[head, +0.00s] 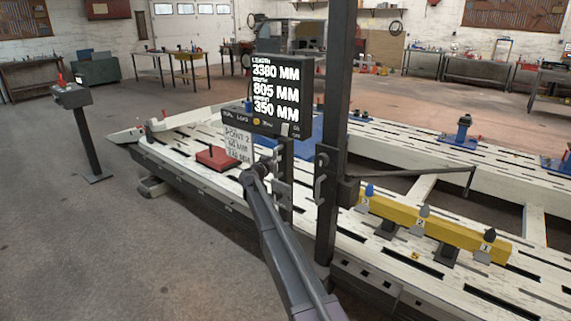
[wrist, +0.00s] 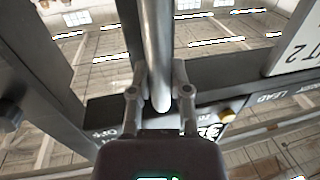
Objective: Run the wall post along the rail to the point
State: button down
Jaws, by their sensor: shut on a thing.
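The wall post (head: 337,110) is a tall dark upright standing at the near side of the white bench. A thin arm (head: 415,175) reaches right from it and ends in a downward tip over the bench. A yellow beam (head: 455,232) carries numbered points; the grey point 2 (head: 424,211) lies between blue point 3 (head: 369,190) and dark point 1 (head: 490,235). My gripper (head: 262,168) is left of the post, below the screen. In the wrist view its fingers (wrist: 158,95) are shut on a grey round bar (wrist: 157,45). The bar's attachment is unclear.
A screen (head: 276,88) reads length 3380, width 805, height 350 mm. A card (head: 238,143) below it reads point 2. A red block (head: 217,157) lies on the white bench (head: 180,147). A pedestal (head: 90,135) stands left; the floor between is clear.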

aim_at(250, 149)
jog(key=w+a, duration=1)
jog(key=shift+w+a, duration=0.15)
jog(key=shift+a, duration=0.05)
jog(key=c, duration=0.6)
grip_release()
jog(key=shift+v, duration=6)
jog(key=shift+f, duration=0.1)
